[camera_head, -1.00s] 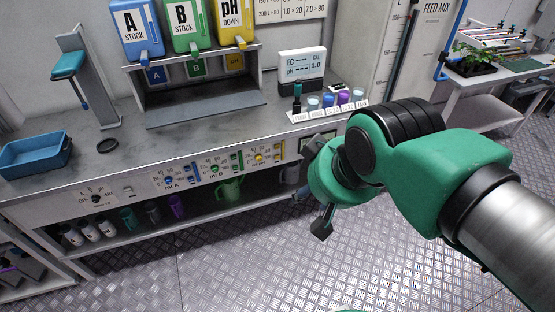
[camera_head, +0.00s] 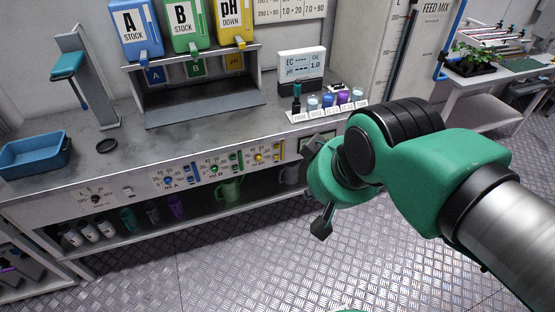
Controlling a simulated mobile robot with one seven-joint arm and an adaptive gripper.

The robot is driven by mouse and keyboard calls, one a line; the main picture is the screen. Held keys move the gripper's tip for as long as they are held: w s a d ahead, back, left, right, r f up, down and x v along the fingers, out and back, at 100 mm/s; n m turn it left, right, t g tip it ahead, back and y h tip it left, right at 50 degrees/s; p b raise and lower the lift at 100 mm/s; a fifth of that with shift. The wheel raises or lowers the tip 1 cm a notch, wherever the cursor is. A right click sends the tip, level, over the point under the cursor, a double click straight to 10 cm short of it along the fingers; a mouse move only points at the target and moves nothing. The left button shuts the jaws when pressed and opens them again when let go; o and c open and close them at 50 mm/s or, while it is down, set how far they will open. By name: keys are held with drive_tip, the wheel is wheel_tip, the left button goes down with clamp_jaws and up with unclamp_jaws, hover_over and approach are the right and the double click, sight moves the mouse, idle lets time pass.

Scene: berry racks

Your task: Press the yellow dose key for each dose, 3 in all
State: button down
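The dosing panel (camera_head: 140,190) runs along the front edge of the bench, with blue, green and yellow sections from left to right. In its right section are a round yellow control (camera_head: 258,157) and a narrow yellow strip (camera_head: 279,152). These are too small to tell which is the dose key. The yellow pH DOWN bottle (camera_head: 231,18) stands on the rack above. My gripper (camera_head: 321,228) hangs in front of the bench, to the right of and lower than the yellow section, apart from it.
A meter (camera_head: 302,68) and a row of small vials (camera_head: 328,102) stand on the bench's right end. A blue tray (camera_head: 36,154) lies at left. Jugs and bottles fill the shelf under the panel. The metal floor (camera_head: 240,260) before the bench is clear.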

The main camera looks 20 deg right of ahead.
idle(0.8)
drive_tip(key=w+d+f+n+t+h+p, duration=0.1)
drive_tip(key=w+d, duration=0.3)
drive_tip(key=w, duration=0.6)
drive_tip(key=w+d+f+h+p, duration=0.1)
drive_tip(key=w+d, duration=0.3)
drive_tip(key=w, duration=0.7)
drive_tip(key=w+d+f+n+t+p, duration=0.1)
drive_tip(key=w+d+f, duration=0.2)
drive_tip(key=w+f, duration=0.35)
drive_tip(key=w+d+f+n, duration=0.1)
drive_tip(key=w+d+f, duration=0.15)
drive_tip(key=w, duration=0.65)
drive_tip(key=w+d+f+n+t+y+p, duration=0.1)
drive_tip(key=w+f, duration=0.4)
drive_tip(key=f, duration=0.4)
drive_tip(key=w+d+f+n+y+p, duration=0.15)
drive_tip(key=w+f, duration=0.25)
drive_tip(key=f, duration=0.5)
wheel_tip(320, 180, down, 19)
drive_tip(key=a+n+y, duration=0.2)
drive_tip(key=shift+s+a, duration=0.15)
drive_tip(key=shift+s, duration=0.1)
drive_tip(key=shift+f+y, duration=0.1)
drive_tip(key=shift+y, duration=0.15)
